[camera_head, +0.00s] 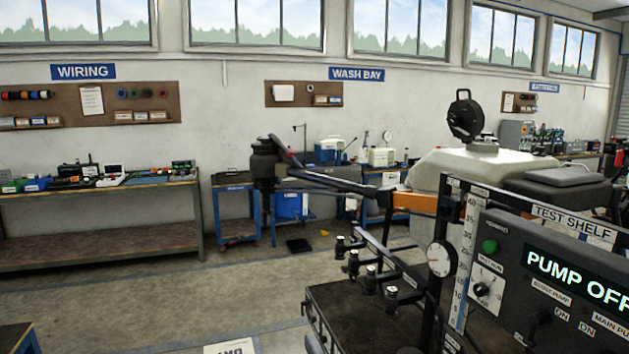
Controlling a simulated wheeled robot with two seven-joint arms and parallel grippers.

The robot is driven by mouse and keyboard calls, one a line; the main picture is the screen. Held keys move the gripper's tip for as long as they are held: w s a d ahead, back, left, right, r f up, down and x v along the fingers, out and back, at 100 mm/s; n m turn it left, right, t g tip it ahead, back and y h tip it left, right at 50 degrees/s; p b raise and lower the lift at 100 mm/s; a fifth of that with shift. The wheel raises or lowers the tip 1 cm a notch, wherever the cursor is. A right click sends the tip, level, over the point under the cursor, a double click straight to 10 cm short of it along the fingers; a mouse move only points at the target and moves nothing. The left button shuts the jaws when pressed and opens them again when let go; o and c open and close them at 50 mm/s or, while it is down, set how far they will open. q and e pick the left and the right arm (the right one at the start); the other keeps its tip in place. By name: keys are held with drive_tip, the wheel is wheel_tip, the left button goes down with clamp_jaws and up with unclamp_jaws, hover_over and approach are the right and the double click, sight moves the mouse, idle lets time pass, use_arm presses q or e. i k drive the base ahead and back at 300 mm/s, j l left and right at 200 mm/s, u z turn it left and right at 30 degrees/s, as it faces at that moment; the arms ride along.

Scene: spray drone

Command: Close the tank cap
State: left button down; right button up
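A black round tank cap (466,117) stands tilted up, nearly upright, above the filler neck on top of the pale tank (455,168). It has a small handle at its top, and it is open. The tank sits on the drone, whose black arm (335,181) with an orange joint (415,202) reaches out to the left. A dark motor (265,163) is at that arm's end. Neither of my grippers shows in the head view.
A test shelf panel (540,262) reading "PUMP OFF" stands close in front at the right, with a gauge and a dark bench (365,315) beside it. A workbench (100,215) lines the left wall. The floor at left centre is clear.

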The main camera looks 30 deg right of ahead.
sight(473, 115)
drive_tip(key=i+z, duration=0.1)
drive_tip(key=i, duration=1.85)
drive_tip(key=i+z, duration=0.3)
drive_tip(key=z, duration=0.2)
drive_tip(key=i+j+z, duration=0.1)
drive_tip(key=i+z, duration=0.15)
drive_tip(key=z, duration=0.25)
drive_tip(key=i+j+z, duration=0.25)
drive_tip(key=z, duration=0.25)
